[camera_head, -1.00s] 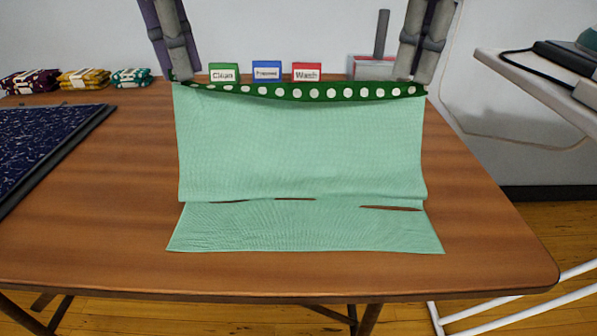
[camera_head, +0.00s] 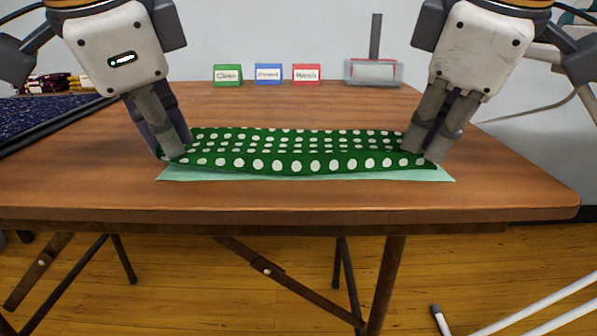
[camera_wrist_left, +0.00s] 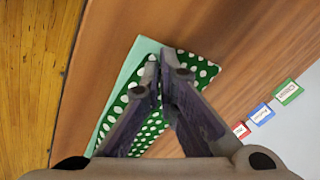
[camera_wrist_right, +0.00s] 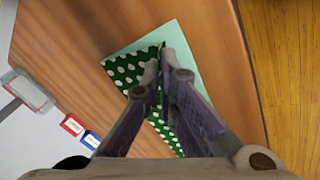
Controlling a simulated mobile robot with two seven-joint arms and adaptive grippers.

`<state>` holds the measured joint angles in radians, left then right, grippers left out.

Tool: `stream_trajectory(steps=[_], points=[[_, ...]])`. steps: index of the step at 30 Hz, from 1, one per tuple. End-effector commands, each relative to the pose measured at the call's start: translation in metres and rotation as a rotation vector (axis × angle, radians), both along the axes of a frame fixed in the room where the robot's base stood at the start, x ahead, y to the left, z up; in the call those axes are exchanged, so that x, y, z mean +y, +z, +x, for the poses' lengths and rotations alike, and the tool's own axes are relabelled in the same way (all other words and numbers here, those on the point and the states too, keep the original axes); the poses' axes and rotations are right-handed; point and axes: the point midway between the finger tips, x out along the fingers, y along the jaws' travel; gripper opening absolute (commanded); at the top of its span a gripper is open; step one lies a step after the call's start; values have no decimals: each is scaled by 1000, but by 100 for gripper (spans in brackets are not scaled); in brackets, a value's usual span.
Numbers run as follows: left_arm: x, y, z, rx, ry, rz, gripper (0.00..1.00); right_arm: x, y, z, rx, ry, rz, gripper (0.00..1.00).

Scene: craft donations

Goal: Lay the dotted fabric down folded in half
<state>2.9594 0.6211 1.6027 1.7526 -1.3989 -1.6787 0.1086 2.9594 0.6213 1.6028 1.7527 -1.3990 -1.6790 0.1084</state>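The dotted fabric (camera_head: 290,150) lies across the table with its dark green, white-dotted side up. A strip of its pale green side (camera_head: 310,174) shows along the near edge. My left gripper (camera_head: 172,154) is at the fabric's left near corner, and my right gripper (camera_head: 422,156) is at its right near corner. In the left wrist view the fingers (camera_wrist_left: 162,72) are closed together on the fabric. In the right wrist view the fingers (camera_wrist_right: 162,72) are also closed together on the fabric.
The wooden table (camera_head: 300,197) has a near edge close to the fabric. Green (camera_head: 228,75), blue (camera_head: 268,74) and red (camera_head: 306,74) label blocks stand at the back, left of a clear container (camera_head: 373,72). A dark blue mat (camera_head: 45,120) lies at the left.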

Motion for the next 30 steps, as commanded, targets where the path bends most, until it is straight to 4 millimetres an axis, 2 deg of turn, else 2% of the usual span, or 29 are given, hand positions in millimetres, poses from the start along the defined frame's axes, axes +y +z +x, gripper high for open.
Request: stream_trajectory(steps=[1, 2, 11, 12, 16, 17, 26, 28, 30], points=[[0, -11, 1, -9, 0, -1, 0, 0, -11, 1, -8, 0, 2, 0], [0, -13, 1, -17, 2, -1, 0, 0, -13, 1, -18, -1, 2, 0], [0, -10, -1, -43, 5, -1, 0, 0, -10, -1, -42, -5, 2, 0], [0, -10, -1, -42, 5, -2, 2, 0, -10, -1, -42, -5, 2, 3], [0, -11, -1, -42, 5, -2, 32, 0, -11, -1, -42, -5, 2, 33], [0, -11, -1, -42, 5, -2, 37, 0, -11, -1, -41, -4, 2, 37], [0, -11, -1, -39, 4, -1, 37, 0, -11, -1, -38, -4, 1, 37], [0, -7, -2, -39, 5, -2, 37, 0, -7, -2, -39, -5, 2, 37], [0, 5, -3, -40, 5, -4, 37, 0, 5, -3, -40, -5, 4, 37]])
